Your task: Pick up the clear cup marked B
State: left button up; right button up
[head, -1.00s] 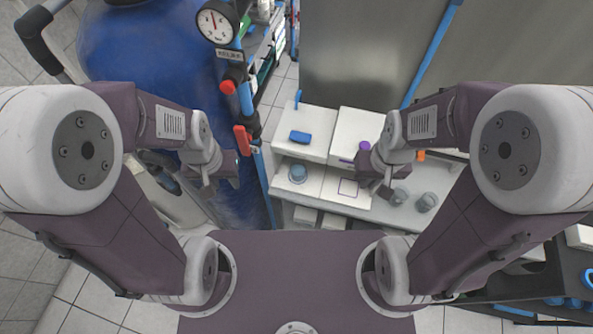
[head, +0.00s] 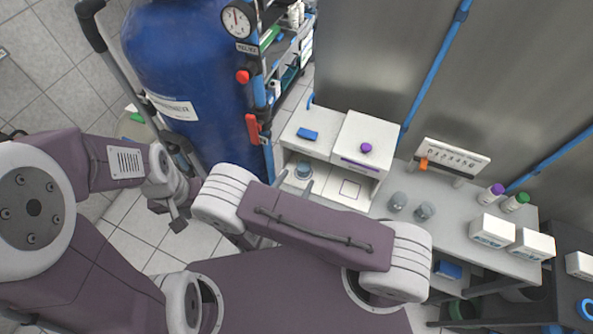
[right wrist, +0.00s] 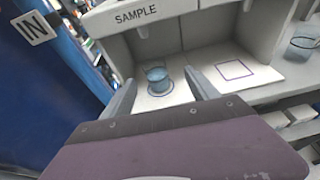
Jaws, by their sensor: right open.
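A clear, bluish cup (head: 303,171) stands upright in the left bay of the white two-bay unit, on a marked pad; it also shows in the right wrist view (right wrist: 157,82). Two more clear cups (head: 397,202) (head: 425,211) stand on the bench to the right, and one is partly seen in the right wrist view (right wrist: 302,44). I cannot read a letter on any cup. My right gripper (head: 295,183) is open and empty, in front of the left bay; its fingers point in on either side of that cup, with no visible contact. My left gripper (head: 178,216) hangs away at left, jaws unclear.
The white unit (head: 372,135) has a right bay with an empty outlined square (right wrist: 235,70). Side walls and a top bound the bay with the cup. A blue tank (head: 190,70) stands at left. White boxes (head: 492,229) and small bottles (head: 515,201) are on the bench.

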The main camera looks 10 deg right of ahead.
aim_at(301, 170)
jog(key=x, duration=0.2)
jog(key=b+x, duration=0.1)
jog(key=x, duration=0.1)
jog(key=shift+w+a+f, duration=0.2)
jog(key=shift+a+f, duration=0.1)
jog(key=shift+a, duration=0.05)
jog(key=shift+w+d, duration=0.15)
jog(key=shift+w, duration=0.05)
jog(key=b+x, duration=0.1)
jog(key=x, duration=0.3)
jog(key=shift+f+b, duration=0.2)
jog(key=shift+b, duration=0.1)
jog(key=shift+w, duration=0.4)
jog(key=shift+s, duration=0.1)
